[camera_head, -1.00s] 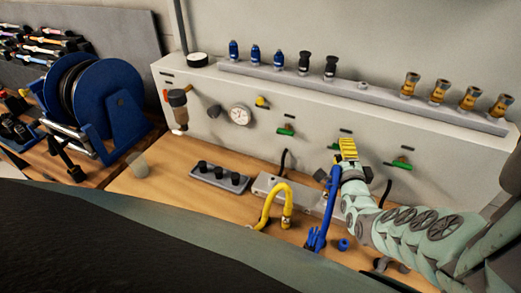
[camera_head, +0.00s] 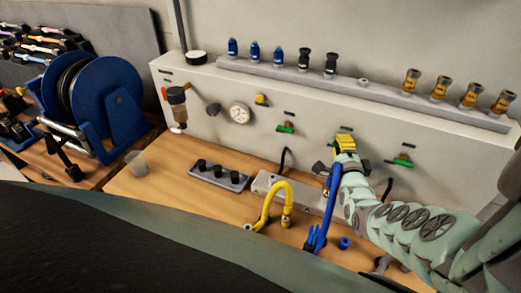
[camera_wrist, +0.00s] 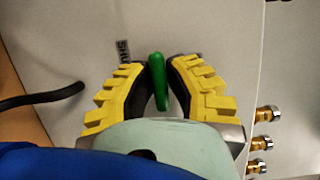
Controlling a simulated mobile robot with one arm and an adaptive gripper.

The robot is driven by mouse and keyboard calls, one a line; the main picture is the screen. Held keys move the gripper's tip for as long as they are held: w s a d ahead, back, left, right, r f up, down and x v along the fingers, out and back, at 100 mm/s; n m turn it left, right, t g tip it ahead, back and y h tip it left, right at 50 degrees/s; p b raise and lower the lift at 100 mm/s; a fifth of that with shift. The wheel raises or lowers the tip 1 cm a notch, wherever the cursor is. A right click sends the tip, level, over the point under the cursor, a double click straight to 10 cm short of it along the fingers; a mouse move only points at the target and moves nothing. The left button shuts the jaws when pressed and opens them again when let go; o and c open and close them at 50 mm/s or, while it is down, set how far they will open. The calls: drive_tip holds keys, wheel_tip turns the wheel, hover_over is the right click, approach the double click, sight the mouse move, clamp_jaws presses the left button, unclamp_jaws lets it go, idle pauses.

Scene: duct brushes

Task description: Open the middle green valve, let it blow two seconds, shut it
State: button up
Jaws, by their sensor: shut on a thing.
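The middle green valve handle (camera_wrist: 158,80) stands between my gripper's yellow fingers in the wrist view, long and upright in the picture. My gripper (camera_wrist: 161,84) is shut on it. Dark lettering beginning "SHU" is printed on the panel beside the left finger. In the head view my gripper (camera_head: 345,142) is against the front of the pale panel and hides the middle valve. A left green valve (camera_head: 285,129) and a right green valve (camera_head: 401,162) sit on either side, both clear of my gripper.
A yellow hose (camera_head: 265,205) and a blue hose (camera_head: 318,225) are close to my arm. A black rack (camera_head: 218,176), a clear cup (camera_head: 136,162) and a blue reel (camera_head: 112,105) are further left. Blue, black and brass fittings line the ledge on top.

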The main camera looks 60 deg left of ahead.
clamp_jaws()
